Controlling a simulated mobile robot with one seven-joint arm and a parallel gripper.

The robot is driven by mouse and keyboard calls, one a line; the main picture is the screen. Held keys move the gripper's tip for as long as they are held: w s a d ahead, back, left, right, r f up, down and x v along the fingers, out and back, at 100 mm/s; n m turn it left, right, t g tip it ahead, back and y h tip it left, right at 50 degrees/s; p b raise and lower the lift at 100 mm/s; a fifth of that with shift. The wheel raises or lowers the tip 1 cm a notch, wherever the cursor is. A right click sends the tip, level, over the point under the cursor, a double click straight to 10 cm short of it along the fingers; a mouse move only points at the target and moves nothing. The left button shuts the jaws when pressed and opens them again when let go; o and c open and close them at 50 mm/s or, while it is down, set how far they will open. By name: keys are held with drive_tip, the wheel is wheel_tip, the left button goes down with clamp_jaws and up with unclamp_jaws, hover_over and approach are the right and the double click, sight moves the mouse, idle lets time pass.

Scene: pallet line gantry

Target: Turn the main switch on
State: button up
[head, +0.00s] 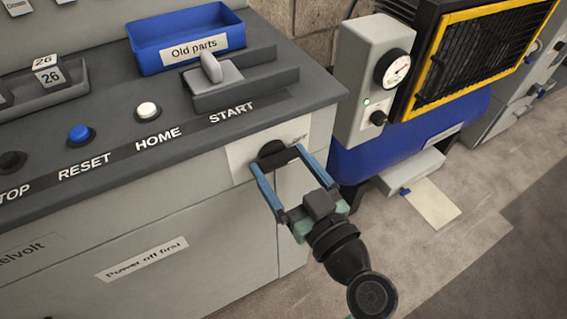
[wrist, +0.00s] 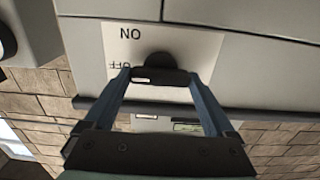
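The main switch is a black round knob with a bar handle (head: 280,158) on a pale plate (head: 237,158) at the right of the cabinet's front. In the wrist view the plate reads upside down, with ON and OFF beside the handle (wrist: 165,77). A small pale mark shows on the handle's left end there, nearest the OFF label. My gripper (head: 277,160) has its two blue fingers at the handle's two ends. They appear to touch it, with no clear gap. In the head view OFF is partly visible and ON is not.
Above the switch is a dark panel with START, HOME (head: 147,111), RESET (head: 80,135) and STOP controls. A grey box with a gauge (head: 392,69) stands close on the right. Floor in front is clear.

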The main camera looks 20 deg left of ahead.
drive_tip(key=c, duration=0.6)
drive_tip(key=shift+m, duration=0.4)
drive_tip(key=m+p, duration=0.1)
drive_tip(key=m, duration=0.2)
drive_tip(key=shift+m, duration=0.4)
drive_tip(key=m+p, duration=0.2)
drive_tip(key=m, duration=0.2)
drive_tip(key=shift+r+m, duration=0.1)
drive_tip(key=shift+m, duration=0.2)
drive_tip(key=m+p, duration=0.3)
drive_tip(key=m, duration=0.1)
drive_tip(key=m+p, duration=0.2)
drive_tip(key=m, duration=0.2)
drive_tip(key=shift+m, duration=0.3)
drive_tip(key=shift+f+p, duration=0.2)
drive_tip(key=shift+p, duration=0.15)
